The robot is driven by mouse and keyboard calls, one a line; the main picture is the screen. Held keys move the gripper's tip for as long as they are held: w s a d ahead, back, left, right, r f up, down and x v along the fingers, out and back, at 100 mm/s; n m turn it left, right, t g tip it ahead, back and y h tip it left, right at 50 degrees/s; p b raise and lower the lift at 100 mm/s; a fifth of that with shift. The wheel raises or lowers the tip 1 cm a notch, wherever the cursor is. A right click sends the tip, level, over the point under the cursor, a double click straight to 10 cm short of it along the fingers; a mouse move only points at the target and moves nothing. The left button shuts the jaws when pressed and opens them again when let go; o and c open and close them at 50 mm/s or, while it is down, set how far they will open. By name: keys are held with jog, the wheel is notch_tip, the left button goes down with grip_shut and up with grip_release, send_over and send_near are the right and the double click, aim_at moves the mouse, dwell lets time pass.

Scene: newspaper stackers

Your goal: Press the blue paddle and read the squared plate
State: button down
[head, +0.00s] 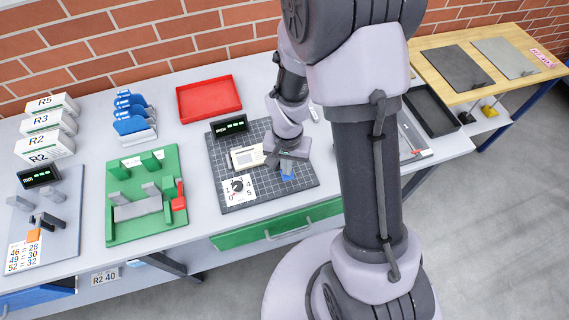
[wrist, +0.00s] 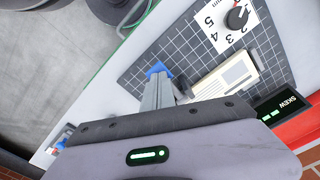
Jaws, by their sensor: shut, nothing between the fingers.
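The squared plate (head: 305,190) is a dark grey board with a light grid, on the bench in the head view. It fills the middle of the wrist view (wrist: 200,45). The blue paddle (head: 287,177) is near its front edge; only a blue part shows past my fingertips in the wrist view (wrist: 157,69). My gripper (head: 287,166) is shut and empty, its tips right at the paddle; I cannot tell whether it is pressed down. A black display (wrist: 279,107) at the plate's corner reads "SKEW" beside lit green marks.
A newspaper-like block (head: 247,156) lies on the plate near my gripper. A dial card (head: 238,189) numbered 0 to 5 is at the front left. A green fixture (head: 120,225) stands left, a red tray (head: 235,106) behind. Bare bench shows between the green fixture and the plate.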

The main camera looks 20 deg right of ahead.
dwell(0.5)
notch_tip(320, 180, up, 10)
jog(key=p, duration=0.7)
dwell(0.5)
jog(key=s+a+r+t+y+b, duration=0.1)
jog(key=s+a+r+t+b, duration=0.1)
jog(key=s+b, duration=0.4)
jog(key=s+a+r+n+t+y+b, duration=0.1)
jog(key=s+r+b, duration=0.4)
jog(key=b, duration=0.7)
jog(key=s+a+t, duration=0.1)
jog(key=t, duration=0.1)
jog(key=shift+s+r+n+t, duration=0.15)
jog(key=shift+s+n+t, duration=0.15)
jog(key=shift+s+t, duration=0.1)
jog(key=c, duration=2.1)
grip_release()
